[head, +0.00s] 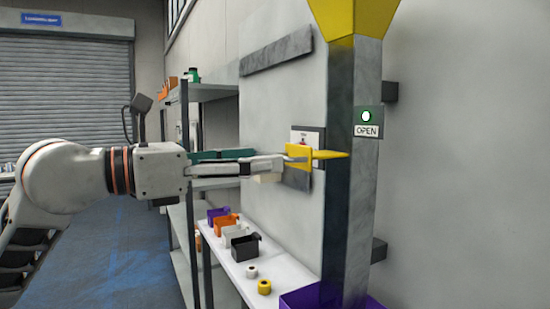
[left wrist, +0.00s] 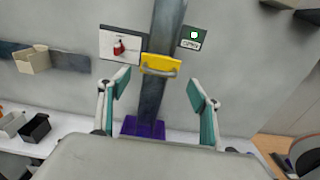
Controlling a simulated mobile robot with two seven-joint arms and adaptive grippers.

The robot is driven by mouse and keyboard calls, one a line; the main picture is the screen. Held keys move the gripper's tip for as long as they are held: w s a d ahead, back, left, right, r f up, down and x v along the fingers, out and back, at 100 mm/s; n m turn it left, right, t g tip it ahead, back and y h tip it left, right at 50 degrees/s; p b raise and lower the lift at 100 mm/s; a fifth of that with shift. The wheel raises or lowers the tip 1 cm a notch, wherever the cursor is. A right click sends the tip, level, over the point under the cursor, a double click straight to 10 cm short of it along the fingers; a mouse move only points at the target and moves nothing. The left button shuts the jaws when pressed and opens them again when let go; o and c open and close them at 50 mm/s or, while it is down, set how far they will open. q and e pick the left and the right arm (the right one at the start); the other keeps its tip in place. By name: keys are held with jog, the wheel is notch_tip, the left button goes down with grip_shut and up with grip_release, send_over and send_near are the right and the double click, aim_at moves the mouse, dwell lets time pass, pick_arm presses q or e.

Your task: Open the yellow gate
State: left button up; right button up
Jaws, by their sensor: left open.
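The yellow gate piece (head: 298,153) sits at the grey post, with a flat yellow part reaching across to the right. In the left wrist view it is a yellow block (left wrist: 160,63) with a grey bar handle (left wrist: 159,72) across its front. My left gripper (head: 285,163) is level with it in the head view, fingertips overlapping its left edge there. In the left wrist view the gripper (left wrist: 158,88) is open and empty, with teal pads on either side below the handle. I cannot tell whether it touches. My right gripper is not in view.
A green panel with a white dot and an OPEN sign (head: 367,131) is on the post (head: 352,210).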

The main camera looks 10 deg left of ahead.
pick_arm(q)
jog(key=v, duration=0.6)
jog(key=shift+s+a, duration=0.2)
jog(key=shift+a, duration=0.05)
